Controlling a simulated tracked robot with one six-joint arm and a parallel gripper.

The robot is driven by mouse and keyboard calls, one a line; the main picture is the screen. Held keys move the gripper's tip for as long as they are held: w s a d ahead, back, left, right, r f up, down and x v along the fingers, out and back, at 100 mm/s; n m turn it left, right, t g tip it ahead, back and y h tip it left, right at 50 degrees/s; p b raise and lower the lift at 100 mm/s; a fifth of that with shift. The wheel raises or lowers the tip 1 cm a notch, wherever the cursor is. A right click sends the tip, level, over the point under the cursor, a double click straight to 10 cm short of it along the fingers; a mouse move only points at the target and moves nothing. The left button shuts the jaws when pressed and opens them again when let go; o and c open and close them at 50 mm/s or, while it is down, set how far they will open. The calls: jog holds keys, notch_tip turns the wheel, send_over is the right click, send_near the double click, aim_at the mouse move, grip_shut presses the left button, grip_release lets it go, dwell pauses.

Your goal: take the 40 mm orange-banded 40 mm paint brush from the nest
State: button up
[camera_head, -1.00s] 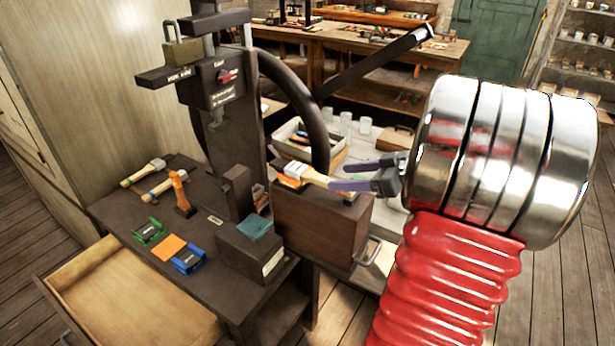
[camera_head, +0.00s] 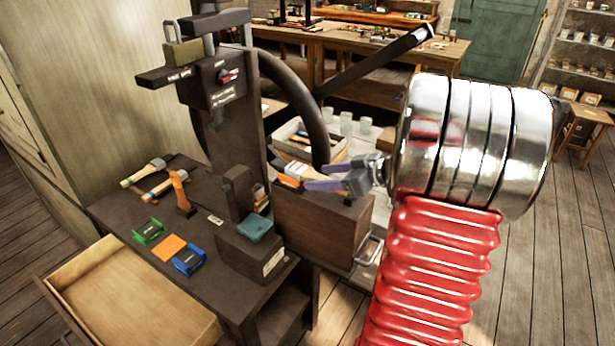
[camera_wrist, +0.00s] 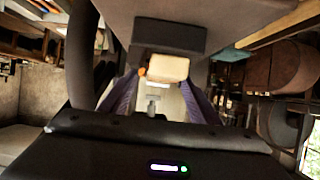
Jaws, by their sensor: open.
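The orange-banded paint brush (camera_head: 291,171) lies on top of the dark brown box at the foot of the press, pale bristles to the left and handle toward my gripper. Its orange band shows just left of my fingers; the fingers hide most of the handle. My gripper (camera_head: 313,178) is open, its purple fingers reaching left over the box top at the handle. In the wrist view the purple fingers (camera_wrist: 159,98) stand apart with a pale block and a small orange spot beyond them. Whether the fingers touch the brush I cannot tell.
The press handwheel (camera_head: 312,115) rises close behind the brush, with the column (camera_head: 232,130) to the left. An open drawer (camera_head: 130,295) juts out front left.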

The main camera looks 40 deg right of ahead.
jog(key=shift+w+a+f, duration=0.2)
jog(key=shift+w+f, duration=0.1)
jog(key=shift+w, duration=0.3)
jog(key=shift+c, duration=0.5)
jog(key=c, duration=1.1)
